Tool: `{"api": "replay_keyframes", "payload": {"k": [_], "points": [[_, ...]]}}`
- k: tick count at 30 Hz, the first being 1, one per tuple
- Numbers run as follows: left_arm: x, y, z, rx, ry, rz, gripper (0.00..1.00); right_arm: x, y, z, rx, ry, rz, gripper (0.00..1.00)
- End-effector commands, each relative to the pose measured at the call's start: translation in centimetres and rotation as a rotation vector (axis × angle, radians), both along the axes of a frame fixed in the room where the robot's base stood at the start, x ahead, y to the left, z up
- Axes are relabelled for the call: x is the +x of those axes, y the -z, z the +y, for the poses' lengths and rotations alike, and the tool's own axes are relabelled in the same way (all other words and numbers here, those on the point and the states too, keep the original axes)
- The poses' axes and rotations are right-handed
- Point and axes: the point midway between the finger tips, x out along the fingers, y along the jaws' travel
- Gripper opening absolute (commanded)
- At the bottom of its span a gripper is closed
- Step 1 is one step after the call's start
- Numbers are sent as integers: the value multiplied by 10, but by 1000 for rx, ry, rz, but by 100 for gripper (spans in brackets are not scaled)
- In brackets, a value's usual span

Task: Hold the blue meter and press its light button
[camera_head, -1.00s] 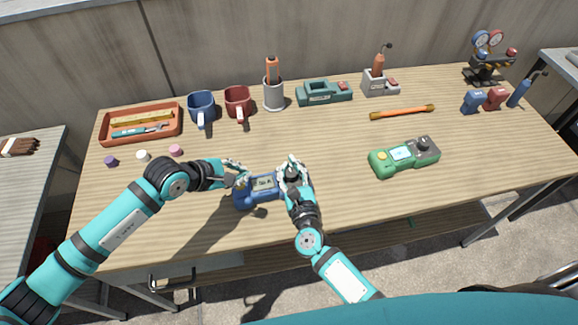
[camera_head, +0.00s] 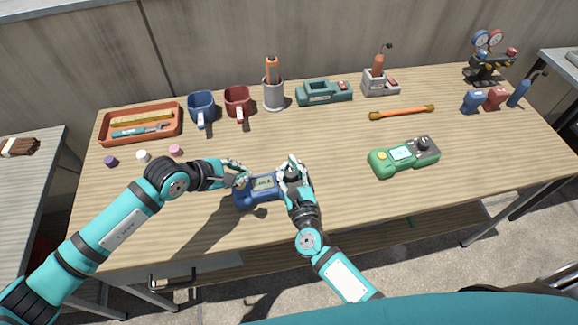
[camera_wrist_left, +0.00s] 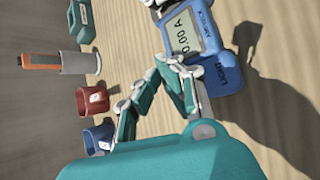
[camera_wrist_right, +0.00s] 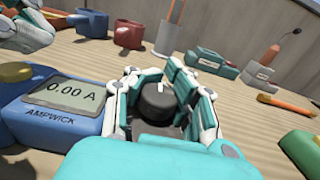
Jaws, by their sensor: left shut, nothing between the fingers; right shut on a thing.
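The blue meter (camera_head: 262,193) lies on the wooden table near its front edge. Its display reads 0.00 A in the right wrist view (camera_wrist_right: 62,124), and the word LIGHT shows on its body in the left wrist view (camera_wrist_left: 228,78). My right gripper (camera_head: 292,168) is shut on the meter's right end, its fingers around the dark dial (camera_wrist_right: 158,103). My left gripper (camera_head: 242,174) is shut and empty, just above the meter's left end. The yellow button (camera_wrist_right: 14,72) shows in the right wrist view below the left fingers; I cannot tell whether they touch.
A green meter (camera_head: 404,156) with a yellow button lies to the right. Small caps, mugs (camera_head: 238,101), a tray (camera_head: 139,137), a cup holding an orange-handled tool (camera_head: 273,94) and an orange rod (camera_head: 402,112) stand further back.

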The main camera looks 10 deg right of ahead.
Motion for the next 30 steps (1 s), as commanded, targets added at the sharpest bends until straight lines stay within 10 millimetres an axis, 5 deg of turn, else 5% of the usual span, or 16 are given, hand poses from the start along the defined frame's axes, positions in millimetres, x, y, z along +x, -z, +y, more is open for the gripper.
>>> {"api": "replay_keyframes", "payload": {"k": [30], "points": [[-1,13,-1,0,1,1,0,-3,6,0,-2,-2,13,0]]}}
